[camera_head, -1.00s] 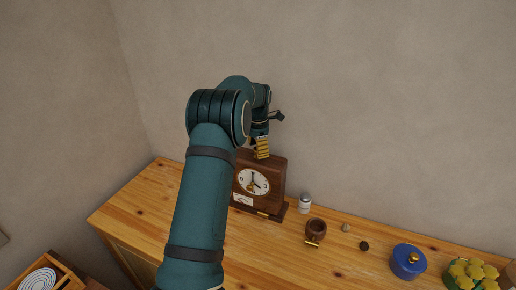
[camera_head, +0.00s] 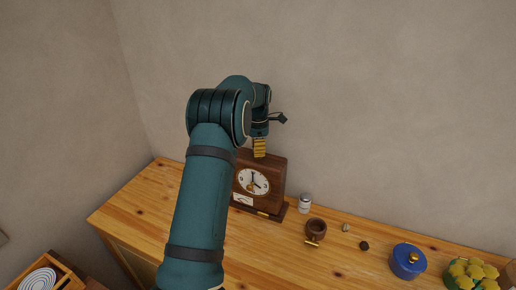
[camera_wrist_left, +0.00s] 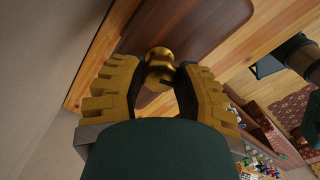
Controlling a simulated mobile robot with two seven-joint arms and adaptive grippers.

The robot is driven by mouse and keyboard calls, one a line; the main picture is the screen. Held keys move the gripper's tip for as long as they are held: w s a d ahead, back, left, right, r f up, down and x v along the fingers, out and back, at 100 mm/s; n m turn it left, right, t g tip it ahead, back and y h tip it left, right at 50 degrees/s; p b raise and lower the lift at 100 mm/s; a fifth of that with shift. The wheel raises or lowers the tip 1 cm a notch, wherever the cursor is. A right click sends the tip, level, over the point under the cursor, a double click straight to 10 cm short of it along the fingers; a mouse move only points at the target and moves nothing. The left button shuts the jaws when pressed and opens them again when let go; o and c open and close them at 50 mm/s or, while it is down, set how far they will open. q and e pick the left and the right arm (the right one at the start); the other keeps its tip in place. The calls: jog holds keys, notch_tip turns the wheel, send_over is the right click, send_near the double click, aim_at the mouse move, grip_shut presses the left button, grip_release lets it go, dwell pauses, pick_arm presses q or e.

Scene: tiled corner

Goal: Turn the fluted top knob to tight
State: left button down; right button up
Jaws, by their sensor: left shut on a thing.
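A dark wooden clock (camera_head: 269,172) with a white dial stands upright on the wooden cabinet top. The brass top knob (camera_wrist_left: 160,62) shows in the left wrist view on the clock's brown top (camera_wrist_left: 180,25). My left gripper (camera_head: 260,152) reaches down onto the clock's top from above. The knob's lower part is partly hidden by the fingers. My right gripper is not in view.
Right of the clock stand a white-capped jar (camera_head: 305,204), a brown wooden mug (camera_head: 315,231), two small round things, a blue lidded pot (camera_head: 407,262) and a yellow flower-like bunch (camera_head: 470,272). The wall is close behind. The cabinet's left end (camera_head: 150,195) is clear.

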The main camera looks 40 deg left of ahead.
pick_arm(q)
jog(key=m, duration=0.4)
jog(key=shift+m, duration=0.3)
jog(key=m, duration=0.4)
jog(key=shift+m, duration=0.3)
jog(key=m, duration=0.4)
jog(key=shift+r+m, duration=0.1)
jog(key=shift+m, duration=0.2)
jog(key=m, duration=1.2)
jog(key=shift+m, duration=0.3)
jog(key=m, duration=0.4)
jog(key=shift+m, duration=0.3)
jog(key=m, duration=0.4)
